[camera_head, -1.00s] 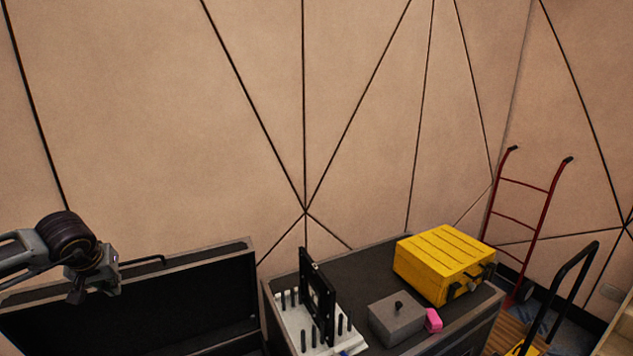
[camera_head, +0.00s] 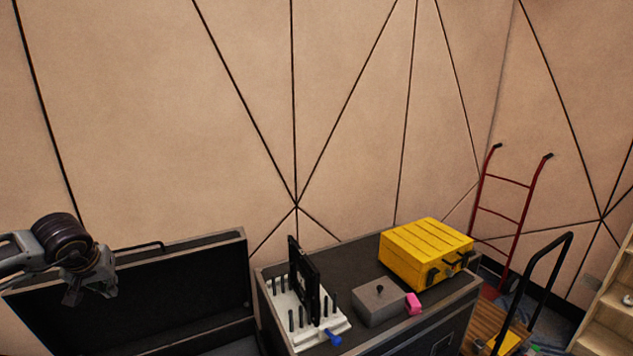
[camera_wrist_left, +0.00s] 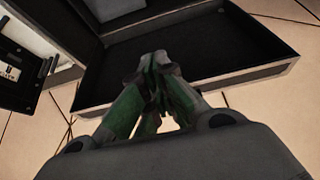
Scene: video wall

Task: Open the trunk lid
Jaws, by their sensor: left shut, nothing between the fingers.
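The black trunk's lid (camera_head: 170,290) stands raised at the lower left of the head view, its dark inside facing me. A handle (camera_head: 148,247) shows at its top edge. Part of the trunk body (camera_head: 232,347) shows below it, cut off by the picture's bottom. My left gripper (camera_head: 72,297) is shut and empty, in front of the lid's left part in the picture; I cannot tell whether it touches. In the left wrist view the shut fingers (camera_wrist_left: 155,62) overlap a dark, metal-edged panel of the trunk (camera_wrist_left: 225,45). My right gripper is out of view.
Right of the trunk, a black case (camera_head: 345,260) carries a white peg rack (camera_head: 322,335), a grey box (camera_head: 378,306), a pink block (camera_head: 414,304) and a yellow case (camera_head: 425,254). A red hand truck (camera_head: 502,212) and wooden shelves (camera_head: 610,300) stand farther right.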

